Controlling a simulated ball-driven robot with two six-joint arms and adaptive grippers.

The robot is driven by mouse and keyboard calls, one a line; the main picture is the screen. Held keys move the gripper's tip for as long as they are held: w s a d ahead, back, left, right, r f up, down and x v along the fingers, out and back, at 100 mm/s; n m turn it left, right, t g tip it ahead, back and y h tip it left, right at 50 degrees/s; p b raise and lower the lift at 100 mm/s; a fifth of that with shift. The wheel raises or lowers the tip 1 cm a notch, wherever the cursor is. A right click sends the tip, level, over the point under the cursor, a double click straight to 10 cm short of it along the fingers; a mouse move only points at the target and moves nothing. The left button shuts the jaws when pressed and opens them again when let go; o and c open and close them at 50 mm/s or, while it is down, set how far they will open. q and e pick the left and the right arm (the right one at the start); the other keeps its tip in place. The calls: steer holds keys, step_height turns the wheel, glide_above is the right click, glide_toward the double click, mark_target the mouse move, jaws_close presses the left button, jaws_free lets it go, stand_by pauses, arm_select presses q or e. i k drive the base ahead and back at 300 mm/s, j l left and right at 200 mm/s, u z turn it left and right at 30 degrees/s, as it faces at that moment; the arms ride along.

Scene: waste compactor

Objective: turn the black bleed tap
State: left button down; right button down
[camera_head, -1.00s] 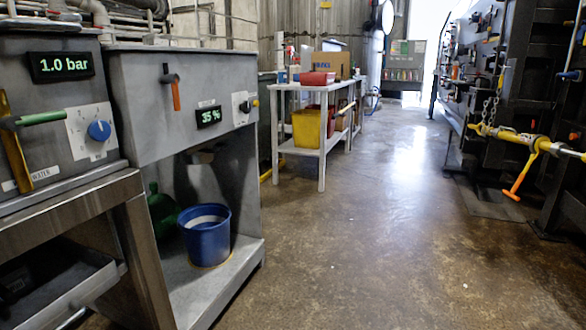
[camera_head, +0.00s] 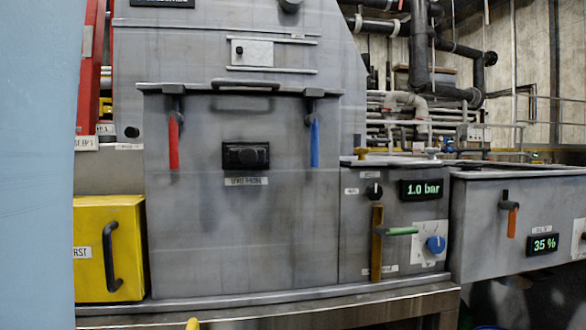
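A small round black knob (camera_head: 374,190) sits on the grey panel left of the green "1.0 bar" display (camera_head: 421,189). It may be the black bleed tap, but its label is too small to read. Another small black knob (camera_head: 239,50) is on a pale plate high on the machine's front. Neither of my grippers is in view.
The grey panel also carries a green lever (camera_head: 401,231) and a blue dial (camera_head: 436,244). The large door has red (camera_head: 173,141) and blue (camera_head: 314,143) handles. A yellow box (camera_head: 108,248) stands left. An orange handle (camera_head: 512,222) and "35 %" display (camera_head: 543,244) are right.

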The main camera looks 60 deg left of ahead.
mark_target(374, 192)
steer(key=k+l+u, duration=0.2)
steer(key=u, duration=0.3)
steer(key=k+u, duration=0.5)
steer(key=u, duration=0.8)
steer(key=i, duration=0.05)
